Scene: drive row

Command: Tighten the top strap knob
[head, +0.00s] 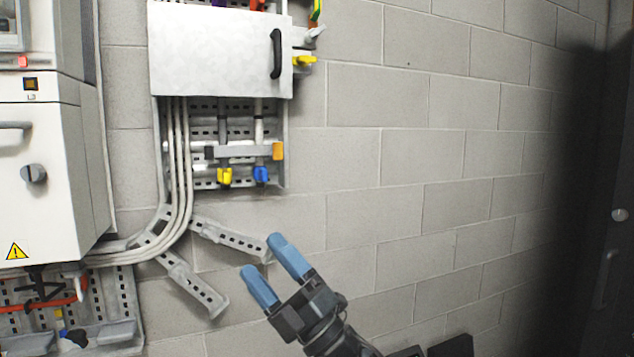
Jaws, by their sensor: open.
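My gripper (258,254) is in the lower middle of the head view, its two blue fingers apart and nothing between them. It points up and left, in front of the block wall and well below the wall rack. A grey strap-like bar (240,152) crosses the cables on the rack, with an orange knob-like end (278,151) at its right. Higher up, a yellow knob-like part (304,60) sticks out beside a white cover. I cannot tell which of these is the top strap knob. The cover hides the rack behind it.
The white cover (215,60) has a black handle (276,53). Yellow (225,177) and blue (261,175) connectors hang below the bar. A white cabinet (40,170) stands at the left. Slotted brackets (192,285) jut out near my gripper. The wall at right is bare.

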